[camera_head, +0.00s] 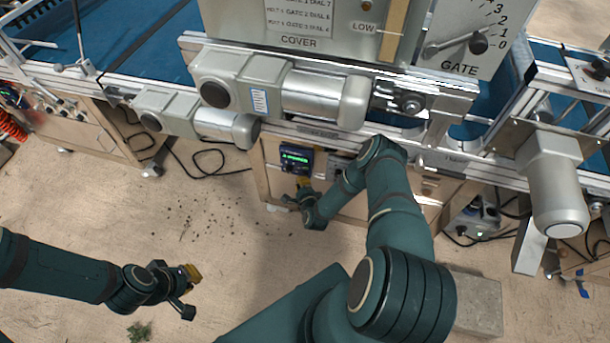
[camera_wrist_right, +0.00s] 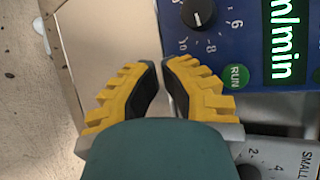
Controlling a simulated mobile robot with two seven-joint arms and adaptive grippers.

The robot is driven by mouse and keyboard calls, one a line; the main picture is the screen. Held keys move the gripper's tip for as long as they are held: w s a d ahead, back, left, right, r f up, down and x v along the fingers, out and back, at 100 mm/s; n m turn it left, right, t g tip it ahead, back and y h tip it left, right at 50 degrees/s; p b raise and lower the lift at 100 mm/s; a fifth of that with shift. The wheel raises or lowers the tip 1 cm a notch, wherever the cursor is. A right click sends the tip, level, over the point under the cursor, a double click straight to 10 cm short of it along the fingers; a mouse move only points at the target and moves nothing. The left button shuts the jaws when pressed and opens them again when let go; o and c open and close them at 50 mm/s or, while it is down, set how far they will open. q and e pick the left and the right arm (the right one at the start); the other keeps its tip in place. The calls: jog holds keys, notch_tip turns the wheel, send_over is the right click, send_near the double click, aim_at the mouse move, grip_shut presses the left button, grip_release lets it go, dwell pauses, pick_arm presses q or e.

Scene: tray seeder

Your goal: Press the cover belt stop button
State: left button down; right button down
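A small blue control panel (camera_head: 296,160) with a lit green display is set in the wooden front below the hopper labelled COVER. In the right wrist view the same panel (camera_wrist_right: 215,50) shows a black knob (camera_wrist_right: 198,12), a green RUN button (camera_wrist_right: 236,77) and the "m/min" display (camera_wrist_right: 281,40). No stop button can be made out. My right gripper (camera_wrist_right: 161,64) has yellow fingers with their tips almost together, empty, just left of the panel; in the head view it is just below the panel. My left gripper (camera_head: 190,288) is open and empty above the floor at lower left.
The COVER hopper (camera_head: 315,55) and silver motors (camera_head: 285,88) overhang the panel. A GATE dial (camera_head: 478,43) is to the right. A grey control plate (camera_wrist_right: 285,155) lies below the blue panel. A grey block (camera_head: 475,300) and dark cables (camera_head: 205,165) are on the floor.

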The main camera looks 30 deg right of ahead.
jog(key=shift+s+a, duration=0.1)
jog(key=shift+a, duration=0.05)
jog(key=s+a, duration=0.2)
jog(key=s+a+p, duration=0.1)
jog(key=s+a, duration=0.1)
jog(key=shift+a+p, duration=0.25)
jog(key=shift+p, duration=0.05)
dwell(0.4)
dwell(0.7)
